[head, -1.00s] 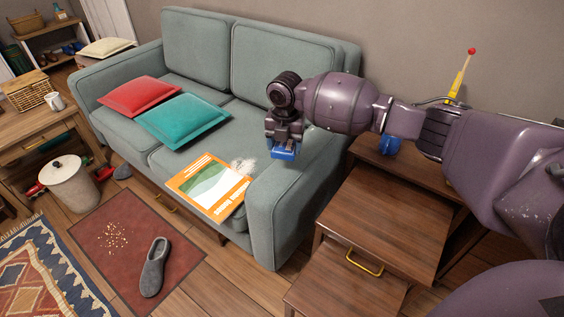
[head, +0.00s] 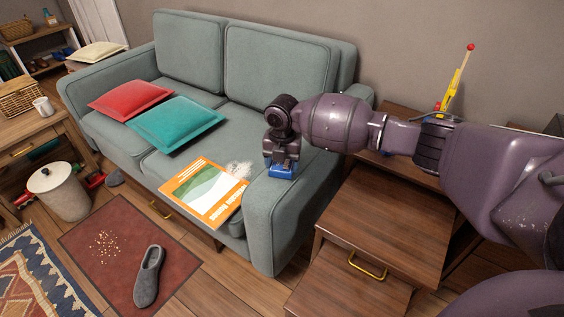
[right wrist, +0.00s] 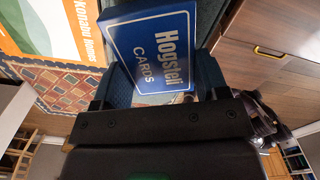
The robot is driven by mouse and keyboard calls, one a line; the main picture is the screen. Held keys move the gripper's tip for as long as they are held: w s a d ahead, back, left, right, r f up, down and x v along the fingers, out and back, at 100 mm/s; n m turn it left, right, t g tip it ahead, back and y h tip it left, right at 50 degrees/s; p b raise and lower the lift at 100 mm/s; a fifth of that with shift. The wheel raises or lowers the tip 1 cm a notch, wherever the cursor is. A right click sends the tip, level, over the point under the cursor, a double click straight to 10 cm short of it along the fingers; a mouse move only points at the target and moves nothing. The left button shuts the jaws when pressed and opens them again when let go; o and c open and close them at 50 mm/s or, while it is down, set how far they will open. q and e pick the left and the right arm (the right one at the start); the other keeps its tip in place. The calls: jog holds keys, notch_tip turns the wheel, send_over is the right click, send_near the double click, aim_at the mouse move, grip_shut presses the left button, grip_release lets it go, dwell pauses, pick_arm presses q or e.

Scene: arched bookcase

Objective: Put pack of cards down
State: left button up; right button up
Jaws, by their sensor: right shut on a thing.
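The pack of cards (head: 281,169) is blue with a white border and lettering, seen best in the right wrist view (right wrist: 158,45). My right gripper (head: 281,157) is shut on it, above or at the right armrest (head: 283,206) of the grey-green sofa (head: 215,106). I cannot tell whether the pack touches the armrest. In the right wrist view, the fingers sit beside the lower part of the pack. My left gripper is not in view.
Red (head: 130,99) and teal (head: 174,124) cushions lie further left. A wooden cabinet (head: 386,221) stands right of the sofa, its top mostly clear.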

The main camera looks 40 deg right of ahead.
aim_at(282, 165)
jog(key=o, duration=0.9)
jog(key=shift+f, duration=0.15)
jog(key=shift+o, duration=0.2)
pick_arm(q)
jog(key=p, duration=0.1)
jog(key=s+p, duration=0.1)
jog(key=p, duration=0.1)
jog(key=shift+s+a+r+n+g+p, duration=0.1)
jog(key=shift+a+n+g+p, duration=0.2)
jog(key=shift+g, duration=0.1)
pick_arm(e)
notch_tip(282, 165, up, 12)
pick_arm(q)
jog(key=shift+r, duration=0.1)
pick_arm(e)
jog(key=shift+r, duration=0.2)
